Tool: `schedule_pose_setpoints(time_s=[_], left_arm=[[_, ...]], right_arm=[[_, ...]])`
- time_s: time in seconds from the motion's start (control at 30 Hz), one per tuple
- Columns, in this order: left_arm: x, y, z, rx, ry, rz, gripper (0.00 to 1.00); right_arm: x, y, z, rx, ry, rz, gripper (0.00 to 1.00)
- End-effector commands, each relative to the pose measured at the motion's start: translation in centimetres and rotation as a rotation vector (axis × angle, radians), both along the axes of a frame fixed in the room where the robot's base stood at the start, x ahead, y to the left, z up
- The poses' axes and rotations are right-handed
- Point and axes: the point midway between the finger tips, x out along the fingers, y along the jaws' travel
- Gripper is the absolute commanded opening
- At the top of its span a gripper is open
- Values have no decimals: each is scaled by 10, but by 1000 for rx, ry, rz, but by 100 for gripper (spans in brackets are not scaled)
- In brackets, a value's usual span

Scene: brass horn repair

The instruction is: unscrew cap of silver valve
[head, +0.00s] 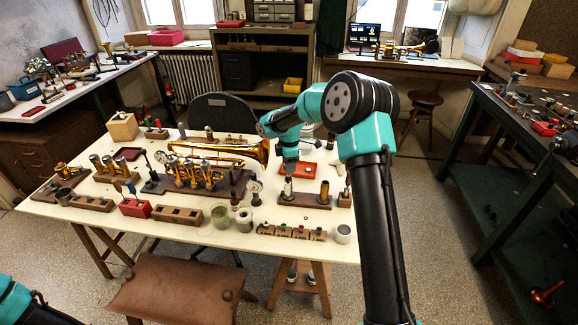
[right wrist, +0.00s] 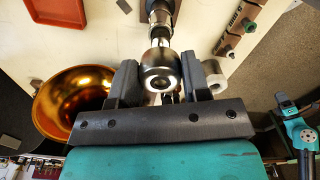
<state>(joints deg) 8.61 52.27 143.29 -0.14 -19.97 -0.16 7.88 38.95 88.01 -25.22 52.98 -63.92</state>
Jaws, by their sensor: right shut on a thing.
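The silver valve (head: 288,188) stands upright at the left end of a dark wooden stand (head: 305,200) on the right part of the table. My right gripper (head: 289,174) points down over the valve's top and is shut on its cap. The valve's lower part is partly hidden. Only a bit of my left arm shows at the lower left of the head view; its gripper is out of view.
A brass horn (head: 240,150) lies left of the stand, its bell close to my right arm. A brass valve (head: 324,190) stands at the stand's right end. A red tray (head: 308,170) lies behind.

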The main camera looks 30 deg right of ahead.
Motion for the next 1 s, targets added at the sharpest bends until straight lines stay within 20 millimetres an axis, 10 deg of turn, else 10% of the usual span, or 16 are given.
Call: schedule_pose_setpoints(time_s=[1.0], left_arm=[[0, 0, 0, 0, 0, 0, 43]], right_arm=[[5, 17, 21, 1, 0, -58, 15]])
